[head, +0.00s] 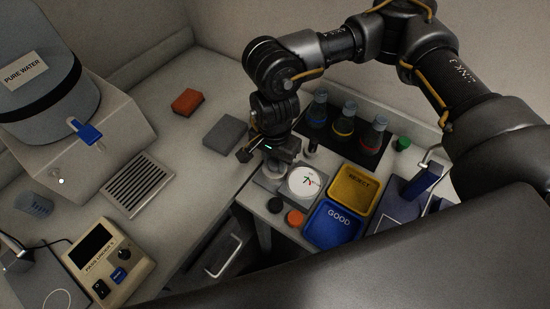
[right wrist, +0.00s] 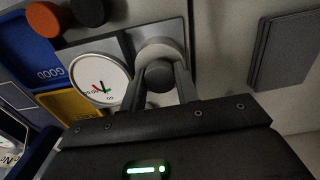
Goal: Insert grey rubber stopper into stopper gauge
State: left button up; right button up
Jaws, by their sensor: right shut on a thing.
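The stopper gauge (head: 304,182) is a grey block with a white round dial. In the right wrist view its dial (right wrist: 100,80) lies left of a pale round seat (right wrist: 158,48). My right gripper (right wrist: 160,88) is shut on the grey rubber stopper (right wrist: 159,74), which sits between the two fingers. In this view the stopper overlaps the near part of the seat; I cannot tell whether it is in the seat or above it. In the head view my right gripper (head: 275,165) is over the gauge's left side, and the stopper is hidden there. My left gripper is not in view.
A black stopper (head: 275,205) and an orange stopper (head: 295,218) lie in front of the gauge. The blue GOOD tray (head: 326,233) and yellow REJECT tray (head: 368,187) stand to the right. Flasks (head: 343,124) stand behind. A grey slab (head: 225,134) lies at left.

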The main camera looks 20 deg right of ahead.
jog(key=shift+f, duration=0.2)
jog(key=o, duration=1.5)
jog(key=shift+r, duration=0.15)
jog(key=shift+r+p, duration=2.2)
jog(key=shift+r, duration=1.7)
